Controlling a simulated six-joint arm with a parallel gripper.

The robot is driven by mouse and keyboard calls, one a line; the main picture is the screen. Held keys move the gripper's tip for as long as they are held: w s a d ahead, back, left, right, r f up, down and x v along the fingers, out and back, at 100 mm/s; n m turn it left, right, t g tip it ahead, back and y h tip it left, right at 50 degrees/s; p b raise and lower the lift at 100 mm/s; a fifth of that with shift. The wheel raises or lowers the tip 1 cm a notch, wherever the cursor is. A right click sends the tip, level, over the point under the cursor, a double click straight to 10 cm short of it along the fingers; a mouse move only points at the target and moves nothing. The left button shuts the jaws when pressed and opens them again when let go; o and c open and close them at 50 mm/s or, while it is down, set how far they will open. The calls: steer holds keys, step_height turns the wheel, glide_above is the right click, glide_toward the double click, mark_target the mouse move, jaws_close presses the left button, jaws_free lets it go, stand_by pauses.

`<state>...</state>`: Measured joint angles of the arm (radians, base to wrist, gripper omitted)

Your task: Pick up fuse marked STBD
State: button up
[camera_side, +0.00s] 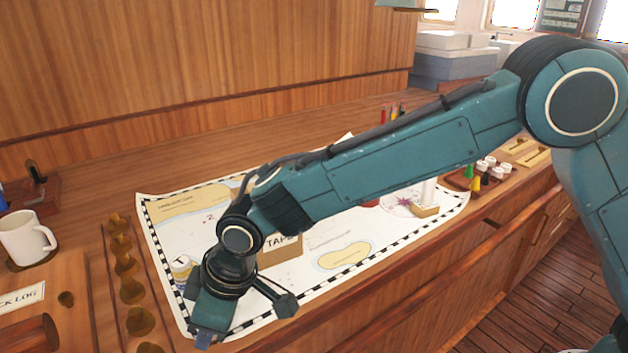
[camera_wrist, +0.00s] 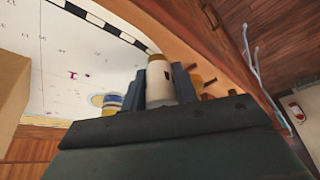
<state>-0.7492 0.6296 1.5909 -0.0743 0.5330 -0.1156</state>
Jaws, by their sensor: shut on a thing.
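In the wrist view my gripper (camera_wrist: 161,76) is shut on a pale cylindrical fuse (camera_wrist: 159,88) with a brass-coloured end cap. The fuse sits between the two dark fingers. A small dark mark shows on its side, but I cannot read any lettering. In the side view my gripper (camera_side: 203,338) is low at the bottom edge of the picture, by the near left corner of the chart. The fuse cannot be made out in that view.
A row of brass clips (camera_side: 132,291) and a white mug (camera_side: 27,240) stand at left.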

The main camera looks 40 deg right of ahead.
step_height(320, 180, up, 19)
steer(key=shift+f, duration=0.15)
stand_by(0.4)
steer(key=shift+w, duration=0.1)
stand_by(0.4)
